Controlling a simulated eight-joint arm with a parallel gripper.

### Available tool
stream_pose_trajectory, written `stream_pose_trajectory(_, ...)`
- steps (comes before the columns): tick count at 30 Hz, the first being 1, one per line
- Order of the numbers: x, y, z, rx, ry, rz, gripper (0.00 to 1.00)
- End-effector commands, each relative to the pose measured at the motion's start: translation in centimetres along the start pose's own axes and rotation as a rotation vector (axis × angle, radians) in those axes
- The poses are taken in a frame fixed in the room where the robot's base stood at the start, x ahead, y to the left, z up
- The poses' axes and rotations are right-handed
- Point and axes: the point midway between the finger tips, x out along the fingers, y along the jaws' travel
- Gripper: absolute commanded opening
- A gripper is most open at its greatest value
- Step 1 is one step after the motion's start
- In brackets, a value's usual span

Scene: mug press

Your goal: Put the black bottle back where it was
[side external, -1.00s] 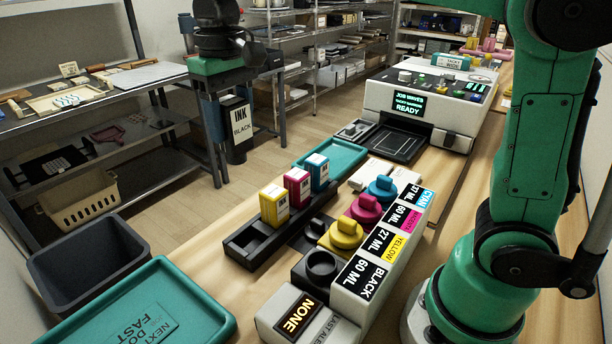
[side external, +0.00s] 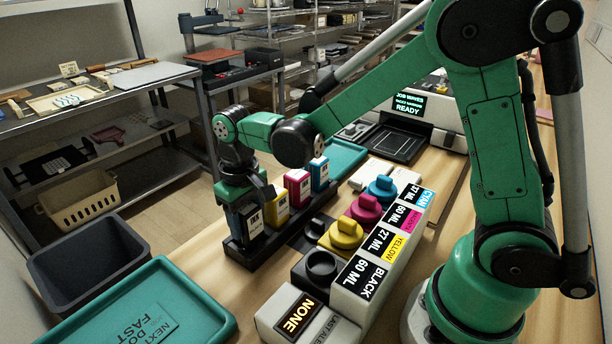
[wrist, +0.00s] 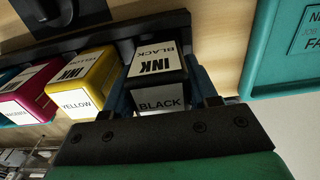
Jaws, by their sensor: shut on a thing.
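The black ink bottle (side external: 248,222) is at the near-left end of the black rack (side external: 287,236), in line with the yellow bottle (side external: 275,207). It looks upright. My gripper (side external: 246,204) is above it with its fingers down around it. In the wrist view the black bottle (wrist: 158,78) sits between my fingers, its white labels reading INK and BLACK. The yellow bottle (wrist: 82,84) is close beside it. The bottle's base is hidden in the side view, so I cannot tell whether it rests fully in its slot.
The magenta bottle (side external: 298,186) and cyan bottle (side external: 319,173) stand further along the rack. A teal tray (side external: 140,311) and a dark grey bin (side external: 88,250) are to the left. A row of ink cups and a label block (side external: 362,275) stand to the right.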

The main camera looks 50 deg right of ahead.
Motion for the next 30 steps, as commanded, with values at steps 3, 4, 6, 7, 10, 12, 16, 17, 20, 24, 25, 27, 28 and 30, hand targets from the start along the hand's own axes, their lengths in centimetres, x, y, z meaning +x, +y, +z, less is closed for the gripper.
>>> stream_pose_trajectory(3, 0.64, 0.00, 0.03, 0.000, 0.000, 0.000, 0.00)
stream_pose_trajectory(4, 0.66, 0.00, 0.03, 0.000, 0.000, 0.000, 0.00)
stream_pose_trajectory(6, 0.63, 0.00, 0.03, 0.000, 0.000, 0.000, 0.00)
stream_pose_trajectory(7, 0.62, 0.00, 0.03, 0.000, 0.000, 0.000, 0.00)
stream_pose_trajectory(10, 0.64, 0.00, 0.03, 0.000, 0.000, 0.000, 0.00)
stream_pose_trajectory(12, 0.81, 0.00, 0.02, 0.000, 0.000, 0.000, 0.00)
stream_pose_trajectory(16, 0.95, 0.00, 0.01, 0.000, 0.000, 0.000, 0.72)
stream_pose_trajectory(17, 0.94, 0.00, 0.01, 0.000, 0.000, 0.000, 0.81)
stream_pose_trajectory(20, 0.94, 0.00, 0.01, 0.000, 0.000, 0.000, 0.84)
stream_pose_trajectory(24, 0.93, 0.00, 0.02, 0.000, 0.000, 0.000, 0.84)
stream_pose_trajectory(25, 0.92, 0.00, 0.02, 0.000, 0.000, 0.000, 0.84)
stream_pose_trajectory(27, 0.81, 0.00, 0.02, 0.000, 0.000, 0.000, 0.84)
stream_pose_trajectory(28, 0.70, 0.00, 0.03, 0.000, 0.000, 0.000, 0.84)
stream_pose_trajectory(30, 0.18, 0.00, 0.03, 0.000, 0.000, 0.000, 0.84)
